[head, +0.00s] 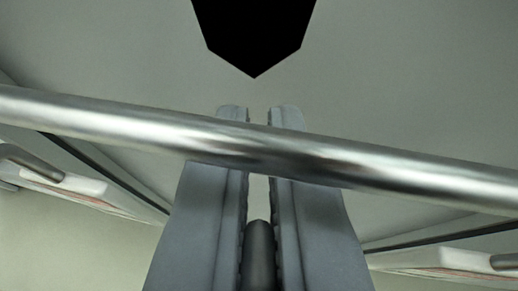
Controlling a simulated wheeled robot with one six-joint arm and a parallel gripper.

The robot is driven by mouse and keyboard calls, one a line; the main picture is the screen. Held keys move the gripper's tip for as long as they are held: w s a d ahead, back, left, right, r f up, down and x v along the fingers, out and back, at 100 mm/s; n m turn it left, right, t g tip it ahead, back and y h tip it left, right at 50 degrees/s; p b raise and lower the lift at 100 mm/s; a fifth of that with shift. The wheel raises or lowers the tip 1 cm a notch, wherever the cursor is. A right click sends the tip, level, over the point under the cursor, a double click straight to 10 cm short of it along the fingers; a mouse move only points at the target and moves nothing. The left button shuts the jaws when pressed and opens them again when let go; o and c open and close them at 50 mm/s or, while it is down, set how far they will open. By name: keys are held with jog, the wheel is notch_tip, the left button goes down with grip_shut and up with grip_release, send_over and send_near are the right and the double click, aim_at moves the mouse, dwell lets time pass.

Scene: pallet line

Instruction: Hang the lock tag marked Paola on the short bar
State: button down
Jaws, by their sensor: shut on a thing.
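My gripper (258,118) reaches up the middle of the head view, its two grey fingers close together with a narrow gap. A dark grey round-ended piece (259,250) sits between the fingers low in the picture, and they are shut on it. I cannot tell whether it belongs to a lock tag. A shiny steel bar (400,176) crosses the view, sloping down to the right, and passes in front of the fingers. The fingertips show above it. I cannot tell whether it is the short bar. No name Paola is readable.
A white piece with a reddish edge and a grey rod (60,182) lies at the left, and a similar one (470,258) at the lower right. A black pointed shape (254,35) hangs in from the top edge. Plain grey-green surface fills the background.

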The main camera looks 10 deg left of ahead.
jog(key=s, duration=1.1)
dwell(1.7)
jog(key=shift+w+f, duration=0.1)
